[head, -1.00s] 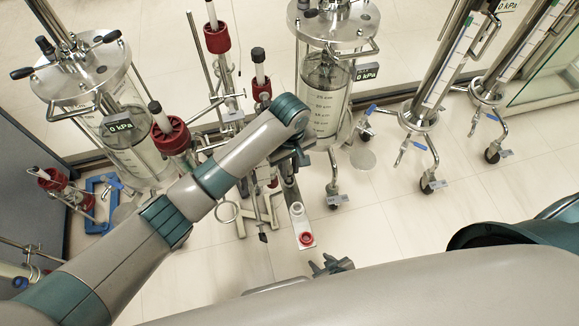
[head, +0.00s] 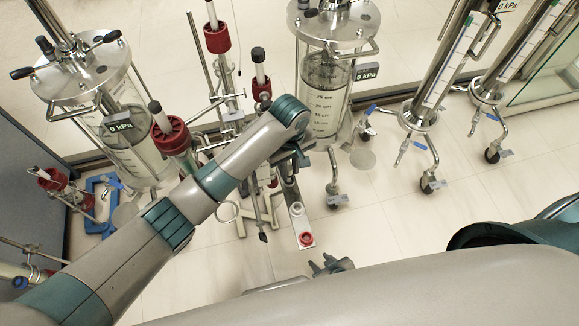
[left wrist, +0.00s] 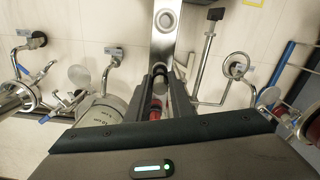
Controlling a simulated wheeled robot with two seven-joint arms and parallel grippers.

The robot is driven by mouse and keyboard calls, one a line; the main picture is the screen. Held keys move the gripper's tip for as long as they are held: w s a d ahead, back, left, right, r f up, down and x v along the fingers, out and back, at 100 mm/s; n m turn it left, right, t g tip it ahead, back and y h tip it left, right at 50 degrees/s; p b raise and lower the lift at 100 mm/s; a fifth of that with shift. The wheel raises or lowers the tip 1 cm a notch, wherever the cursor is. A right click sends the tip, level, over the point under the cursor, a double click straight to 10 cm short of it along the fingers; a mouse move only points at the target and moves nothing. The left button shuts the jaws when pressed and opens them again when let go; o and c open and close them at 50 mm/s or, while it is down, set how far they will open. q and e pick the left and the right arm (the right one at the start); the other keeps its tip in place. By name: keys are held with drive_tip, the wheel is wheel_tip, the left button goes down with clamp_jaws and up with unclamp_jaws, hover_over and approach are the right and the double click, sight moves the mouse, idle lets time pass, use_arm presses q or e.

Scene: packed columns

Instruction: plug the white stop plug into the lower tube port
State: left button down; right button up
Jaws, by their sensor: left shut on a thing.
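My left gripper (left wrist: 159,88) points down between the columns in the left wrist view. Its two dark fingers are shut on a small pale thing, probably the white stop plug, mostly hidden between them. A red part shows just behind the fingers; I cannot tell whether it belongs to the held thing. In the head view my left wrist covers the fingertips. My right gripper (head: 330,265) shows at the bottom of the head view, apart from the glassware; its jaw opening is unclear. I cannot make out the lower tube port for certain.
A narrow metal strip (head: 301,222) with a round fitting and a red end lies below the left gripper. A glass column (head: 325,95) stands just behind, another column (head: 130,140) at left. Red-capped stands crowd between them. Floor at right front is clear.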

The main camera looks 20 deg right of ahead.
sight(290, 169)
use_arm(q)
drive_tip(key=shift+f, duration=1.4)
drive_tip(key=c, duration=1.5)
unclamp_jaws()
wheel_tip(290, 169, up, 12)
drive_tip(key=shift+f, duration=0.1)
